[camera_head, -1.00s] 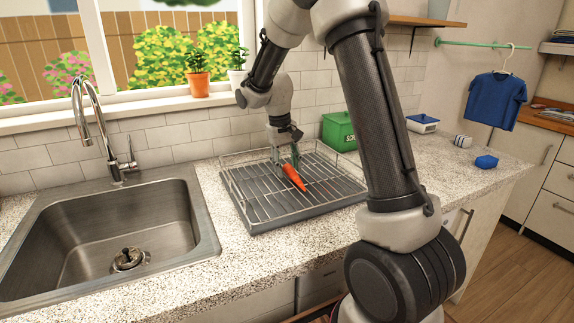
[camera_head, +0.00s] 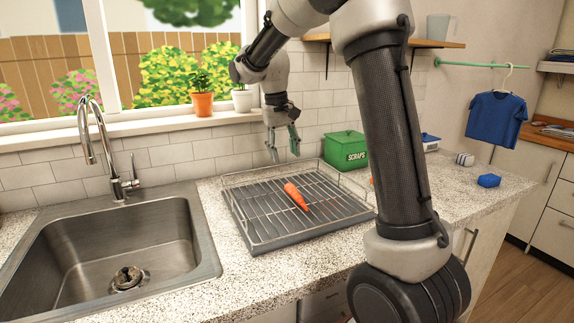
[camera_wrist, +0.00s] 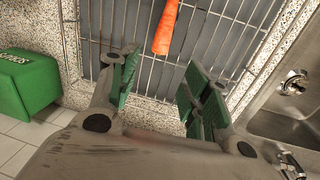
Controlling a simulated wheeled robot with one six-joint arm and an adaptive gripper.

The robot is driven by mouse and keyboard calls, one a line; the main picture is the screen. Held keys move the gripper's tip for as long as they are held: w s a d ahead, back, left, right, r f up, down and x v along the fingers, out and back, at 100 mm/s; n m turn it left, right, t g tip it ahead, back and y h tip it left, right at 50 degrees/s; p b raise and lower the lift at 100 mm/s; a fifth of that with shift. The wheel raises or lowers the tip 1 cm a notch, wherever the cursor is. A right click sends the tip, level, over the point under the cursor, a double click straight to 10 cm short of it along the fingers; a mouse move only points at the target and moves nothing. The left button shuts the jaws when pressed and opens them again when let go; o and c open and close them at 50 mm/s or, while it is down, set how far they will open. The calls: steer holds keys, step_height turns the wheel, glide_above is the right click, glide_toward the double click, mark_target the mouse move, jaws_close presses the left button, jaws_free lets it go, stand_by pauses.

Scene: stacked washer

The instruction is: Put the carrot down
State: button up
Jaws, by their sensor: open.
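An orange carrot (camera_head: 296,196) lies on the wire dish rack (camera_head: 262,238) on the counter. It also shows in the wrist view (camera_wrist: 165,30), at the top between my fingers and apart from them. My gripper (camera_head: 284,157) is open and empty, raised above the back of the rack. Its green finger pads show spread apart in the wrist view (camera_wrist: 153,95).
A steel sink (camera_head: 110,250) with a tap (camera_head: 98,140) is left of the rack. A green scraps box (camera_head: 346,151) stands behind the rack to the right. Potted plants (camera_head: 202,104) sit on the windowsill. A blue block (camera_head: 489,180) lies on the right counter.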

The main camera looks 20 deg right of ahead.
steer(key=s+d+r+t, duration=0.1)
steer(key=s+r, duration=0.2)
steer(key=s, duration=0.4)
steer(key=s+d+r+t, duration=0.1)
steer(key=s+r, duration=0.3)
steer(key=s, duration=0.3)
steer(key=s+f+t+y, duration=0.1)
steer(key=s+f, duration=0.3)
steer(key=s, duration=1.2)
steer(key=shift+s+d+n+t+y, duration=0.2)
steer(key=shift+n+t+y, duration=0.1)
steer(key=shift+t, duration=0.5)
